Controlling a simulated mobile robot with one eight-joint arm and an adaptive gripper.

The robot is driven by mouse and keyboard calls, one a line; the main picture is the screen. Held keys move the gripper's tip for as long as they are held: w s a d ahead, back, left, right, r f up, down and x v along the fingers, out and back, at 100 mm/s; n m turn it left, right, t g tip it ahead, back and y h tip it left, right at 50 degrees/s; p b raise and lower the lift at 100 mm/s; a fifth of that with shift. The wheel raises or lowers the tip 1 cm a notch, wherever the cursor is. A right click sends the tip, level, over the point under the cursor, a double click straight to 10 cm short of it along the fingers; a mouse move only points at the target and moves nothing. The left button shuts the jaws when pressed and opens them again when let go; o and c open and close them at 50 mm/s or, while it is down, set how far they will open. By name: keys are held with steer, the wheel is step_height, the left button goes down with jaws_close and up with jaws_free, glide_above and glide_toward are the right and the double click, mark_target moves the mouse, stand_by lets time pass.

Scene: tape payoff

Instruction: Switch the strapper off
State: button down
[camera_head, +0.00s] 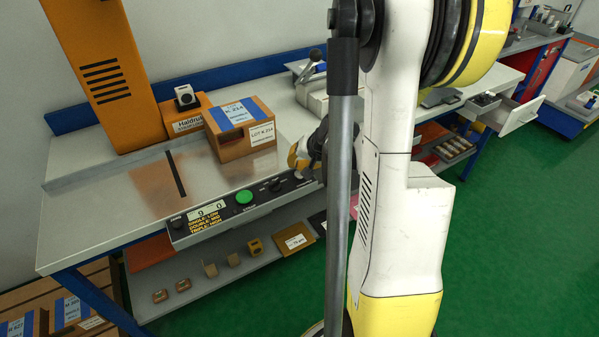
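The strapper is an orange column (98,70) with dark vent slots, standing behind a steel table top (110,195). Its control panel (210,222) runs along the front edge of the table. The panel has a small display, a yellow label, a large green button (244,197), a black knob (275,185) to its right and another black knob (177,222) at the left end. My gripper (303,168) is at the right end of the panel, partly hidden behind my arm. Its fingers are too small and covered to tell their opening or any contact.
A taped cardboard box (240,128) lies on the table, with a small black device (185,97) on another box beside it. A lever-handled tool (310,66) is further back. A lower shelf (200,285) holds several small parts. Green floor (500,230) is open at right.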

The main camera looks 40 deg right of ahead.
mark_target(297, 171)
steer(key=shift+f, duration=0.1)
stand_by(0.3)
steer(key=shift+f+b, duration=0.4)
steer(key=shift+b, duration=0.1)
steer(key=shift+f, duration=0.25)
stand_by(0.4)
steer(key=shift+r, duration=0.75)
steer(key=shift+p, duration=0.3)
step_height(297, 171, up, 6)
steer(key=p, duration=0.4)
steer(key=shift+r+p, duration=0.1)
steer(key=shift+p, duration=0.25)
stand_by(1.4)
